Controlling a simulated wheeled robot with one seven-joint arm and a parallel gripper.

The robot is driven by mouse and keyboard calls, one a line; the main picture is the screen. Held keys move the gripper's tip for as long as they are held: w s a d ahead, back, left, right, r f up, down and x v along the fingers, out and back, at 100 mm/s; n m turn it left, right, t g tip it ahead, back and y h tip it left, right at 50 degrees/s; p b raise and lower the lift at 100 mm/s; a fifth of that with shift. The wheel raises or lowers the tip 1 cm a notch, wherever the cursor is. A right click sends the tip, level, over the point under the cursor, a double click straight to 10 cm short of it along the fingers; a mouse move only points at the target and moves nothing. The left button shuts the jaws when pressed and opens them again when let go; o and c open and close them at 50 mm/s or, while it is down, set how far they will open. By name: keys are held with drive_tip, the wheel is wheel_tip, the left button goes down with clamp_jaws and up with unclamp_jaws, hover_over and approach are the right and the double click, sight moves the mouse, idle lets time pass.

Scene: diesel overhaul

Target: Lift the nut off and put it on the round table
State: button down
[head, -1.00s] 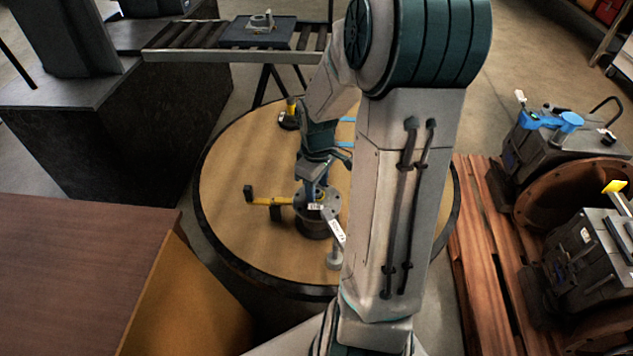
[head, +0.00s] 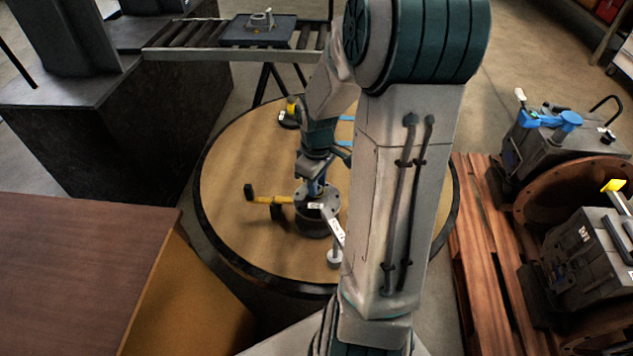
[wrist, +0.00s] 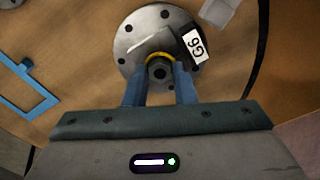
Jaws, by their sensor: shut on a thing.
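The nut (wrist: 159,71) is a dark hexagonal piece with a round centre, seen in the wrist view with a yellow ring behind it. My gripper (wrist: 160,75) has its two blue fingers on either side of it, shut on it. Behind it is a grey round flange (wrist: 133,45) with bolt holes. In the head view the flanged part (head: 312,222) stands on the round table (head: 235,165), with my gripper (head: 316,188) pointing down over it; the nut is hidden there. I cannot tell whether the nut is clear of the part.
A yellow-handled tool (head: 268,200) and a small grey round piece (head: 334,259) are on the table. A brown bench (head: 80,250) is at left, a wooden pallet (head: 475,230) at right. The table's front left is bare.

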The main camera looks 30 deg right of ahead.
drive_tip(key=shift+r+p, duration=1.85)
drive_tip(key=shift+r, duration=0.25)
drive_tip(key=shift+f, duration=0.1)
